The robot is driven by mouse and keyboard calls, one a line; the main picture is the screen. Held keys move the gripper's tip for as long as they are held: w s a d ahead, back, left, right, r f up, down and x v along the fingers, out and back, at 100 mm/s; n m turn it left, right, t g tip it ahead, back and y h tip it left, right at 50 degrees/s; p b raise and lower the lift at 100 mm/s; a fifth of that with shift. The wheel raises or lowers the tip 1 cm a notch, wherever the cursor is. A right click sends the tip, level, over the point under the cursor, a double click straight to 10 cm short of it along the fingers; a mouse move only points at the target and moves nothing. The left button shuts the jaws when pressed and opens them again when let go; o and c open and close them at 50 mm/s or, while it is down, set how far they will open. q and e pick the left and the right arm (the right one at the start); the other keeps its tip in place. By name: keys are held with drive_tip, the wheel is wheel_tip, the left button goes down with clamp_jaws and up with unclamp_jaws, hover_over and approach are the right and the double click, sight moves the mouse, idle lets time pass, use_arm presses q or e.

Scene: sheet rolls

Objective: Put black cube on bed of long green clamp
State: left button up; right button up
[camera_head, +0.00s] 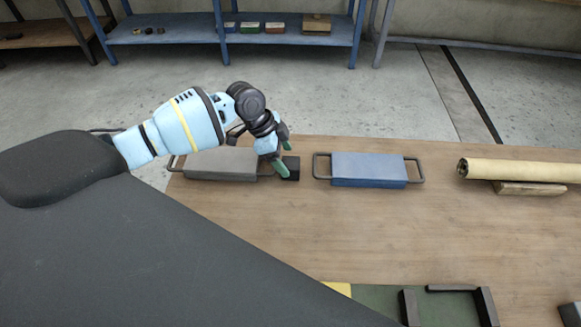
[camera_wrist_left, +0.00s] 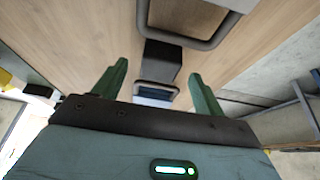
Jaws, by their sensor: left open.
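The black cube (camera_head: 291,168) sits on the wooden table between the grey handled block and the blue handled block. It also shows in the left wrist view (camera_wrist_left: 162,62), ahead of and between my fingers. My left gripper (camera_head: 284,158) is open right at the cube, with its green fingers spread; I cannot tell whether they touch it. In the left wrist view the open gripper (camera_wrist_left: 158,88) has nothing clasped. A green bed with dark upright jaws (camera_head: 375,300), apparently the long green clamp, lies at the bottom edge, partly cut off by the frame and my body. My right gripper is out of view.
A grey handled block (camera_head: 220,163) lies left of the cube, and a blue handled block (camera_head: 368,168) lies right. A tan roll (camera_head: 525,170) rests on a wooden support at the right. A yellow piece (camera_head: 338,288) adjoins the green bed. The middle table is clear.

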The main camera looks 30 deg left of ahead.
use_arm(q)
drive_tip(key=shift+x, duration=1.45)
drive_tip(key=c, duration=1.2)
drive_tip(key=shift+r, duration=0.1)
drive_tip(key=shift+w+r, duration=0.1)
drive_tip(key=shift+r, duration=0.4)
drive_tip(key=r, duration=0.1)
drive_tip(key=s+r, duration=0.1)
drive_tip(key=shift+d+r, duration=0.25)
drive_tip(key=s+d+r+p, duration=0.1)
drive_tip(key=s+d, duration=0.6)
drive_tip(key=s, duration=0.6)
drive_tip(key=shift+s+r, duration=0.15)
